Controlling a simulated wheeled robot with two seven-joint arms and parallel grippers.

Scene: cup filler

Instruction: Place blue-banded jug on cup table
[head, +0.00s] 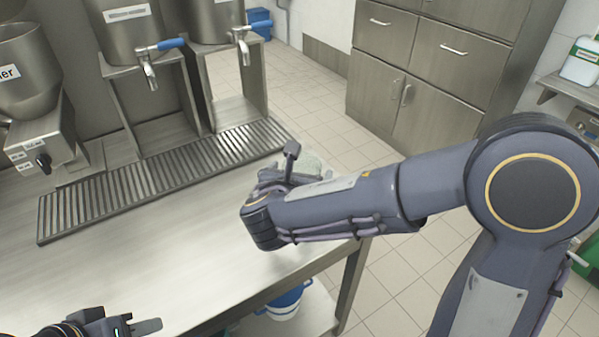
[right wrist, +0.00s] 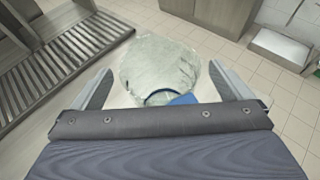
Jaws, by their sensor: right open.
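A pale, translucent vessel (right wrist: 158,62) with a dark band and a blue patch at its near side stands between the fingers of my right gripper (right wrist: 162,86) in the right wrist view. The fingers are open on either side, and I cannot tell whether they touch it. In the head view, part of the vessel (head: 311,166) shows behind my right gripper (head: 284,165), at the right end of the steel counter. A white container with blue bands (head: 284,303) is on the counter's lower shelf. My left gripper (head: 122,325) is at the bottom left, partly cut off. I cannot identify a cup table.
The steel counter (head: 190,240) has a slatted drip tray (head: 170,170) below dispensers with blue-handled taps (head: 150,65). The counter's front is bare. Tiled floor (head: 310,110) lies beyond its right edge. Cabinets (head: 430,75) stand at the back, and a wall shelf (head: 570,90) is at right.

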